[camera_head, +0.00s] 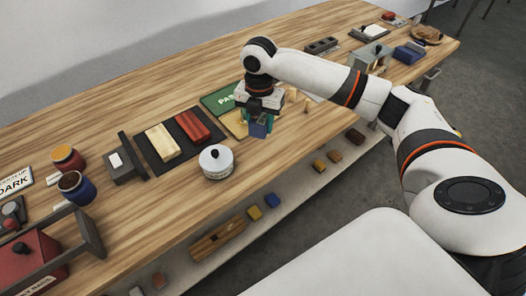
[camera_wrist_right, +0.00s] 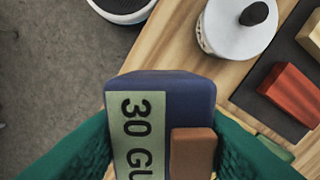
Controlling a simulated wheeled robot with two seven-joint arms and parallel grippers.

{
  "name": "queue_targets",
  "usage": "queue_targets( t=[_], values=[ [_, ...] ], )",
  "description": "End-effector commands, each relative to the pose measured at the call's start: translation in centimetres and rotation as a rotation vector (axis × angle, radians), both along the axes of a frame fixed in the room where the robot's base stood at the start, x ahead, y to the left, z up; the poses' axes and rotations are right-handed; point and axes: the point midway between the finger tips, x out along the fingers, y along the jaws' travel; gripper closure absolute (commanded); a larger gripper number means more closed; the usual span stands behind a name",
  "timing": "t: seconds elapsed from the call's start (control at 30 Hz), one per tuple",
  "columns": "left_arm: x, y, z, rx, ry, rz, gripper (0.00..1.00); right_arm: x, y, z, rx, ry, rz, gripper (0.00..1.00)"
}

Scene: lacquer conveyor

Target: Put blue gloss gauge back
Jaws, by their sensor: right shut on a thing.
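My right gripper (camera_head: 259,119) is shut on the blue gloss gauge (camera_head: 258,130) and points down near the table's front edge. In the right wrist view the gauge (camera_wrist_right: 160,88) is a blue block with a pale label reading "30 GU" and a brown patch, between my teal fingers. The rest of the label is hidden. In the head view the gauge is beside a green sign (camera_head: 219,101) and a yellow panel (camera_head: 234,125), both partly covered by the gripper. I cannot tell whether the gauge touches the table. My left gripper is not in view.
A white lidded pot (camera_head: 217,165) stands left of the gripper. A dark mat (camera_head: 152,143) bears a cream block (camera_head: 162,141) and a red block (camera_head: 193,126). Jars and a red toolbox (camera_head: 27,262) are at left. Bare wood (camera_head: 285,150) lies right of the pot.

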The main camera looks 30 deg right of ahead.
Motion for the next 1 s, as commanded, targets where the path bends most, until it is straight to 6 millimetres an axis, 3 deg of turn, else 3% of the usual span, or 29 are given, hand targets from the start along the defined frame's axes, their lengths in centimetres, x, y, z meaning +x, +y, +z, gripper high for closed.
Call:
queue_targets(
  t=[0.1,0.27,0.83,1.0],
  values=[
    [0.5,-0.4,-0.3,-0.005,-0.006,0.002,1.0,0.8,-1.1,-0.2,0.001,-0.006,0.137,0.9],
    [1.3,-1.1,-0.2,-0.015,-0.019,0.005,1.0,1.1,-1.7,-0.8,0.002,-0.009,0.225,0.9],
    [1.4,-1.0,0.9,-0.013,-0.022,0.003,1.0,1.1,-1.7,-8.9,0.001,-0.006,0.234,0.9],
    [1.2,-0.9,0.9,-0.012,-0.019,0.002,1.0,1.1,-1.7,-10.2,0.001,-0.011,0.235,0.9]
  ],
)
